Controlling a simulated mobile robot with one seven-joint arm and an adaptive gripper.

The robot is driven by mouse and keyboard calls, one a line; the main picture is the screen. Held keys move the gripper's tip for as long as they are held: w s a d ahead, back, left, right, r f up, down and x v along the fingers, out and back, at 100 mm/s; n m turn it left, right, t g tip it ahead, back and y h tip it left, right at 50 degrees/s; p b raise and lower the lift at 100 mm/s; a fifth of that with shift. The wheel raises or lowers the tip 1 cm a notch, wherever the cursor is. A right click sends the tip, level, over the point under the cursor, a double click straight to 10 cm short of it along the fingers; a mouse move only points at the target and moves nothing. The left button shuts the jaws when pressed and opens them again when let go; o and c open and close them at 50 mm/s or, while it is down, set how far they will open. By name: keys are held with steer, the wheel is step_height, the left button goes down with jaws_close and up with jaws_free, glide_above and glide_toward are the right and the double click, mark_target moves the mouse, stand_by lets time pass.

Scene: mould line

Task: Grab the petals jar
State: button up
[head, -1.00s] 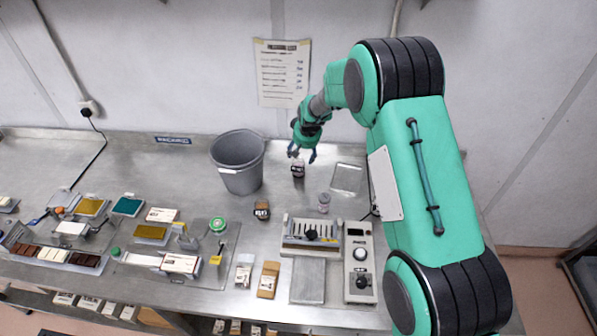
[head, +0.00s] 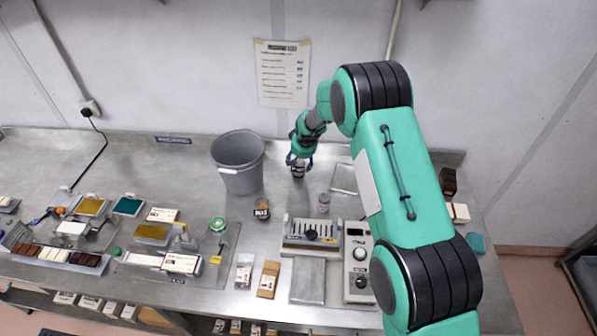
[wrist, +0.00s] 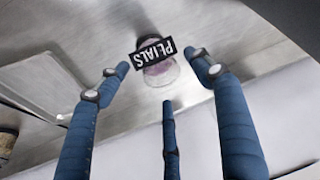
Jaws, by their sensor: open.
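The petals jar (head: 298,172) stands upright on the steel bench, to the right of the grey bucket. In the wrist view the jar (wrist: 158,68) is small, with pinkish contents and a black label whose white lettering appears upside down. My gripper (head: 301,162) is just above and around the jar in the head view. In the wrist view its blue fingers (wrist: 166,88) are spread open, with the jar between and beyond their tips. I see a gap between the fingertips and the jar. The fingers partly hide the jar in the head view.
The grey bucket (head: 238,165) stands close on the left. A flat tray (head: 344,178) lies to the right. A brown jar (head: 262,211) and a pinkish jar (head: 324,203) stand nearer, before a grey machine (head: 312,236). The wall is behind.

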steer(key=shift+f, duration=0.15)
steer(key=shift+p+x, duration=0.4)
steer(key=shift+x, duration=2.05)
steer(key=shift+s, duration=0.1)
steer(key=c, duration=1.1)
steer(key=shift+o, duration=0.2)
